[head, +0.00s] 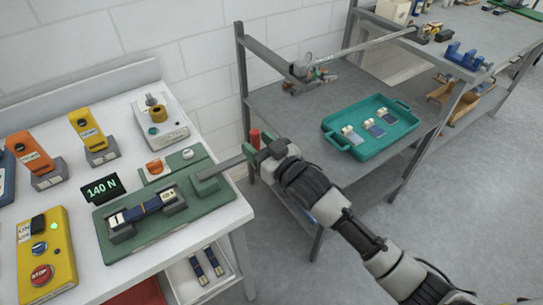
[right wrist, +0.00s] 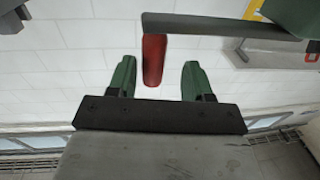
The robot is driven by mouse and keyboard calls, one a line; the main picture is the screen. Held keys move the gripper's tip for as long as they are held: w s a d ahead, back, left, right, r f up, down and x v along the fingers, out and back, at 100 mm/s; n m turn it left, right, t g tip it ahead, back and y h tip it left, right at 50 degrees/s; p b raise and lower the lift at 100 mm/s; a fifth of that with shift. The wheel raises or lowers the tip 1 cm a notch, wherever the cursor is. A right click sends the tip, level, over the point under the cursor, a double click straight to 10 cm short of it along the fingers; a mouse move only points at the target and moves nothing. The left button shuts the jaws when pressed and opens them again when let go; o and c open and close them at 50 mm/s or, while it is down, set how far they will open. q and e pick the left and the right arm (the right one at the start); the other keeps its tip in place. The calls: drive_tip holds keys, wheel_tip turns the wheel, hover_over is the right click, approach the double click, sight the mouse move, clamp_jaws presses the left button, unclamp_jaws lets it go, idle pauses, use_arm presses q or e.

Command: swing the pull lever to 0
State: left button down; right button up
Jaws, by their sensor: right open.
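The pull lever is a grey bar (head: 227,167) reaching right from the green test fixture (head: 150,245), with a red grip (head: 254,136) at its outer end. In the right wrist view the red grip (right wrist: 154,60) hangs below the end of the grey bar (right wrist: 215,28). My right gripper (head: 263,152) is at the lever's outer end. Its green fingers are open (right wrist: 157,80), one on each side of the red grip, with visible gaps. A strap-like blue sample (head: 153,204) lies across the fixture's clamps. No 0 mark is readable. My left gripper is not in view.
A display (head: 101,188) reads 140 N. A yellow control box (head: 46,254) with a red stop button stands at the front left. A teal tray (head: 370,128) with small parts sits on the grey bench to the right. A gap separates the two tables.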

drive_tip(key=v, duration=0.6)
drive_tip(key=shift+s+b, duration=0.2)
drive_tip(key=shift+b, duration=0.15)
drive_tip(key=w+d+f+m+g+h, duration=0.1)
drive_tip(key=d+f+h, duration=0.15)
drive_tip(key=f, duration=0.65)
drive_tip(key=d+f+m+g+h, duration=0.15)
drive_tip(key=d+f, duration=0.25)
drive_tip(key=f, duration=0.5)
drive_tip(key=s+d+f+m+g+h, duration=0.1)
drive_tip(key=s+d+f+h, duration=0.2)
drive_tip(key=f, duration=0.5)
drive_tip(key=s+d+f+m+g+h, duration=0.1)
drive_tip(key=s+d+f+g, duration=0.15)
drive_tip(key=s+f, duration=0.45)
drive_tip(key=s+d+f+g+h, duration=0.1)
drive_tip(key=s+d+f, duration=0.1)
drive_tip(key=s+f, duration=0.45)
drive_tip(key=s+d+f+g+h, duration=0.1)
drive_tip(key=s+d+f+g, duration=0.15)
drive_tip(key=s+f, duration=0.4)
drive_tip(key=s+d+f+g, duration=0.1)
drive_tip(key=s+f, duration=0.3)
drive_tip(key=s, duration=0.6)
drive_tip(key=s+d+f+g, duration=0.1)
drive_tip(key=s+f+g, duration=0.2)
drive_tip(key=s, duration=0.8)
drive_tip(key=shift+f+h, duration=0.4)
drive_tip(key=shift+f, duration=0.55)
